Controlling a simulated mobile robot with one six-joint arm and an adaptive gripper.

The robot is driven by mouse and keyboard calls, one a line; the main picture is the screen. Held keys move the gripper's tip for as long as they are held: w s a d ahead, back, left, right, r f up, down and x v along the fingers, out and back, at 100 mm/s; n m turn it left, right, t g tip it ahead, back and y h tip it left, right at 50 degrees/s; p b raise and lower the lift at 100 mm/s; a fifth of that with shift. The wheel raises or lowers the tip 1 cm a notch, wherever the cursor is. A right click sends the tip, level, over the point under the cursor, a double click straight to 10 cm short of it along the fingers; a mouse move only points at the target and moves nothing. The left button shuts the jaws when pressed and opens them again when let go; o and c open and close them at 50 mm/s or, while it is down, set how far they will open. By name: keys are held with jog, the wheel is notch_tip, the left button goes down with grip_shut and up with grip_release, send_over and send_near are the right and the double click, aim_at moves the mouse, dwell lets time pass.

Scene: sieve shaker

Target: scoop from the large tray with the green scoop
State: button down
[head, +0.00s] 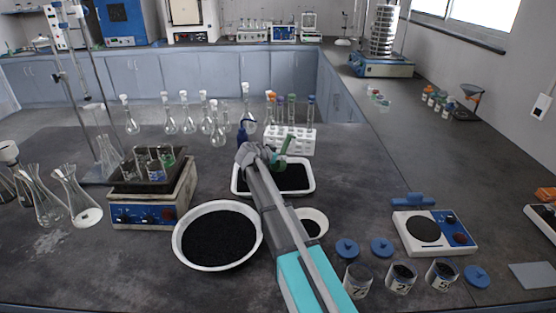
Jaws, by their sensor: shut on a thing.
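My gripper (274,158) is shut on the green scoop (287,146), which shows just right of the jaws. The scoop is over the white rectangular tray (312,178), which holds dark granular material. My arm crosses the tray's front and hides part of it. The scoop's lower end is partly hidden, so I cannot tell whether it touches the material or carries any.
A large round white bowl (179,246) of dark material stands front left of my arm, and a small white bowl (325,219) right of it. A white tube rack (304,139) stands close behind the tray. A balance (450,244) and labelled jars (401,280) are at right.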

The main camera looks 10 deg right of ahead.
aim_at(274, 169)
jog(key=shift+f+t+h+b, duration=0.35)
jog(key=shift+h+b, duration=0.25)
jog(key=shift+b, duration=0.45)
jog(key=shift+f+b, duration=1.55)
jog(key=shift+s+a+r, duration=0.1)
jog(key=shift+s+a, duration=0.3)
jog(key=shift+a, duration=0.45)
jog(key=shift+s+a, duration=0.35)
jog(key=shift+a, duration=0.45)
jog(key=shift+s+a+r, duration=0.1)
jog(key=shift+s+a, duration=0.3)
jog(key=shift+a, duration=0.45)
jog(key=shift+d+y+p, duration=0.1)
jog(key=shift+y+p, duration=0.3)
jog(key=shift+p, duration=0.35)
jog(key=shift+g+p, duration=0.45)
jog(key=shift+y+p, duration=0.65)
jog(key=shift+y, duration=0.05)
jog(key=shift+w+d+f+g+y+p, duration=0.1)
jog(key=shift+g+y+p, duration=0.35)
jog(key=shift+p, duration=0.2)
